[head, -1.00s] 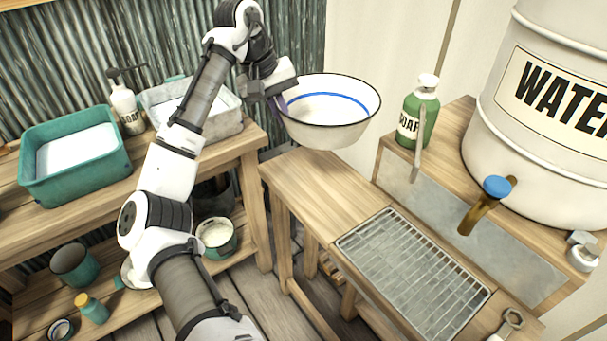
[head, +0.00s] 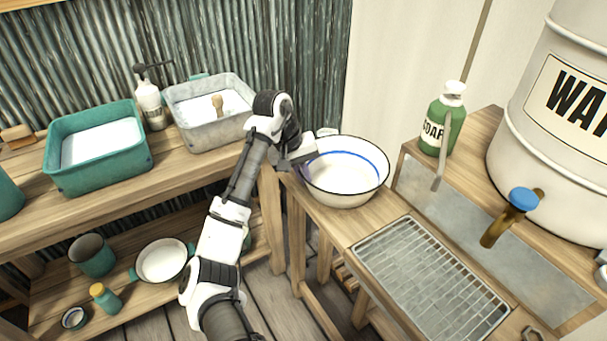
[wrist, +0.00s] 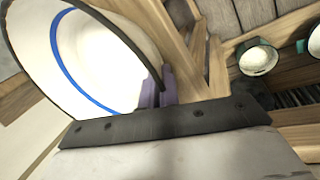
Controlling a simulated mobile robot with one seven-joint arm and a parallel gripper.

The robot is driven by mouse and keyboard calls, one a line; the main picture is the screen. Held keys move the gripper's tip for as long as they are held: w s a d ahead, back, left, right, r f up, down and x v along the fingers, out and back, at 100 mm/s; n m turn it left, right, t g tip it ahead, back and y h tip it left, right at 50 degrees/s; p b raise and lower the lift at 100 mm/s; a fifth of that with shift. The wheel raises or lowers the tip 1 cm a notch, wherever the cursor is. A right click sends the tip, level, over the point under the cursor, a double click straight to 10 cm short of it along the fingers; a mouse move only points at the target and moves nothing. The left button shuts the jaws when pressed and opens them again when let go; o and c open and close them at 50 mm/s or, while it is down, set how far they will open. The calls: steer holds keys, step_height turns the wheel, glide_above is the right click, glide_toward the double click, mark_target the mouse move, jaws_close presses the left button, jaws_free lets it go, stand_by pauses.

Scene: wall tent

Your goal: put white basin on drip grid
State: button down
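The white basin (head: 343,177) has a dark rim and a blue ring inside. In the head view it is upright over the left end of the low wooden bench; I cannot tell whether its base touches the wood. My gripper (head: 306,165) is at the basin's left rim. The wrist view shows the purple fingers (wrist: 158,88) at the wall of the basin (wrist: 95,60), closed on its edge. The drip grid (head: 432,277) is a metal wire rack set in the bench, to the right of and nearer than the basin. It is bare.
A green soap bottle (head: 442,122) and a water barrel (head: 560,130) with a blue-handled tap (head: 515,215) stand on the raised shelf behind the grid. Teal (head: 98,150) and grey (head: 210,112) tubs stand on the left table.

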steer(key=shift+f, duration=0.1)
steer(key=c, duration=1.6)
jaws_free()
steer(key=shift+c, duration=0.2)
steer(key=v, duration=1.2)
steer(key=shift+p, duration=0.35)
